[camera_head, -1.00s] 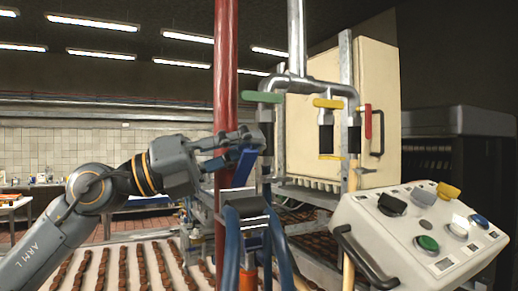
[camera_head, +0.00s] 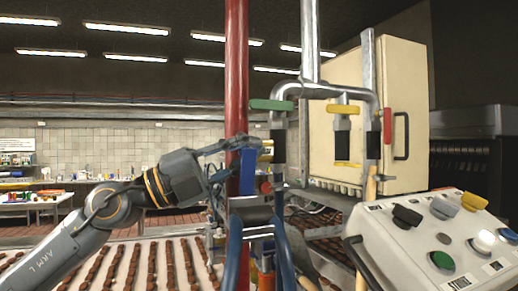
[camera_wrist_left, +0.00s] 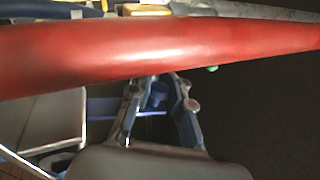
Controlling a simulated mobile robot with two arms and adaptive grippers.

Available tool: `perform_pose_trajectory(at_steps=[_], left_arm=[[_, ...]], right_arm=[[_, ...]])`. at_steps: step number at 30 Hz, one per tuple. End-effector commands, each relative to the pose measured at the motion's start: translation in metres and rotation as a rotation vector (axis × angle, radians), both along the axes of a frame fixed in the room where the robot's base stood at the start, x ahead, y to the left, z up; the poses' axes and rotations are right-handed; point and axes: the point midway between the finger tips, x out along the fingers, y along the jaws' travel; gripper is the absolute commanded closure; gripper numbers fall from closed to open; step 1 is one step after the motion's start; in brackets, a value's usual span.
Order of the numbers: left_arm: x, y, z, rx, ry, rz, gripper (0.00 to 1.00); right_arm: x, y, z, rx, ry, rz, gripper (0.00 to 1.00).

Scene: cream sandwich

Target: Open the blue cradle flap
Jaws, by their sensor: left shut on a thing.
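The blue cradle flap (camera_head: 248,172) stands about upright above the dark cradle with blue tubes (camera_head: 236,245) in the head view. My left gripper (camera_head: 229,158) reaches in from the left at the flap, beside the red pipe. It is shut on the flap; the contact is partly hidden. In the left wrist view, the fingers (camera_wrist_left: 158,108) show on both sides of a blue piece (camera_wrist_left: 157,94), and the red pipe covers much of the view. My right gripper is out of view.
The vertical red pipe (camera_head: 236,60) stands close to my left gripper. Grey pipes with a green handle (camera_head: 271,105) and a red handle (camera_head: 387,126) are to the right. A button panel (camera_head: 440,240) is at front right. Rows of brown bars (camera_head: 150,265) lie below left.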

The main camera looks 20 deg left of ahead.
Motion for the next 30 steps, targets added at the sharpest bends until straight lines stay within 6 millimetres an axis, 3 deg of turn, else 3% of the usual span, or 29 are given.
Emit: perform_pose_trajectory(at_steps=[1,8,9,12,23,30], left_arm=[[0.002,-0.002,-0.009,0.014,0.016,-0.005,1.0],[0.002,-0.003,-0.01,0.015,0.017,-0.006,1.0],[0.002,-0.003,-0.01,0.015,0.017,-0.006,0.82],[0.002,-0.003,-0.01,0.013,0.015,-0.005,0.62],[0.0,0.001,-0.005,0.006,0.008,-0.003,0.61],[-0.013,0.027,-0.018,0.005,0.012,0.001,0.61]], right_arm=[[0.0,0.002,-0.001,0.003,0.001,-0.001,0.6],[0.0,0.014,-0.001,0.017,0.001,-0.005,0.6],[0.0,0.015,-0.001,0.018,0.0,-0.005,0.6],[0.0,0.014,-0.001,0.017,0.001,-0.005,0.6],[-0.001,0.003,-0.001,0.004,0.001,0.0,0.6],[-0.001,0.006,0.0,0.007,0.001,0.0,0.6]])
